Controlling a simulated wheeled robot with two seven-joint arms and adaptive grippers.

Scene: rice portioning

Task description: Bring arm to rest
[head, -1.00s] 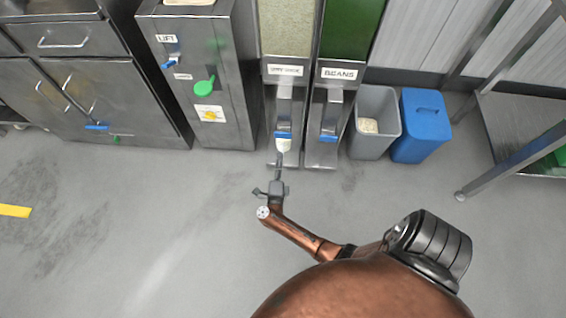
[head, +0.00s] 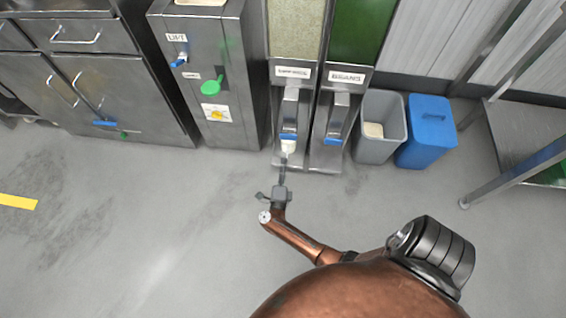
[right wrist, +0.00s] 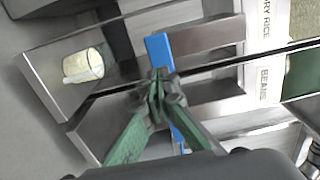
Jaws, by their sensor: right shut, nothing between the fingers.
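My right gripper (head: 283,163) is shut and empty, in front of the left dispenser, labelled dry rice. In the right wrist view its closed green fingers (right wrist: 157,105) show in the middle, with a blue lever (right wrist: 159,50) behind them. A pale cup (head: 288,146) stands in the base of the rice dispenser, below its blue lever (head: 289,136). In the right wrist view the cup (right wrist: 84,66) is left of the fingers, apart from them. My copper-coloured right arm (head: 293,238) reaches in from the lower right. My left gripper is out of view.
The beans dispenser (head: 326,155) stands right of the rice one. A grey bin (head: 376,148) and a blue bin (head: 426,145) are further right, near a metal table leg (head: 500,181). A steel lift unit (head: 226,138) stands left. The floor (head: 130,230) at left is clear.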

